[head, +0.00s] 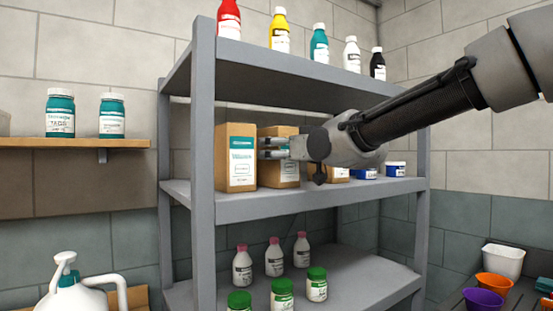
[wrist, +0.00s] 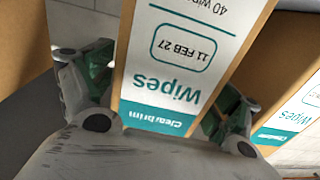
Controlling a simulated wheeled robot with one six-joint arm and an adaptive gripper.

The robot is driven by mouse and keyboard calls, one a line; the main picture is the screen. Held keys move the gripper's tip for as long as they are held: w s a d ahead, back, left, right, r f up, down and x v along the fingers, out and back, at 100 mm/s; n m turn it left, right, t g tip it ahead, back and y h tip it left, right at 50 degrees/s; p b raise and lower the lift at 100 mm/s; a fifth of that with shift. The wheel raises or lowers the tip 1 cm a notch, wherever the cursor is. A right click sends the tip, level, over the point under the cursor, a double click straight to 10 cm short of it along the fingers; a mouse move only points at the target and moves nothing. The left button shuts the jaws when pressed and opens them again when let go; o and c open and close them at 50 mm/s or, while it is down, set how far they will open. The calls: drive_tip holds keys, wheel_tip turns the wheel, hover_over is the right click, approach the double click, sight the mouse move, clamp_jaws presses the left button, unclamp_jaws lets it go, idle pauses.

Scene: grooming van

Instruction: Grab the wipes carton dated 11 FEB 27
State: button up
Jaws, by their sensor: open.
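The wipes carton dated 11 FEB 27 (wrist: 185,65) fills the middle of the wrist view, upside down, with its white and teal label facing my gripper (wrist: 158,95). The open fingers show at either side of the label, with nothing held. Whether they touch the carton I cannot tell. In the head view my gripper (head: 264,148) is at the middle shelf, in front of a brown carton (head: 282,131) that it partly covers. That appears to be the same carton; its date is not readable there.
Another brown carton (head: 236,175) stands close to the left on the middle shelf (head: 300,201); a neighbouring Wipes carton (wrist: 298,100) shows at the right in the wrist view. Blue-labelled tubs (head: 395,170) stand further right. Bottles line the shelves above and below.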

drive_tip(key=shift+x, duration=0.95)
drive_tip(key=shift+r, duration=0.1)
drive_tip(key=c, duration=1.2)
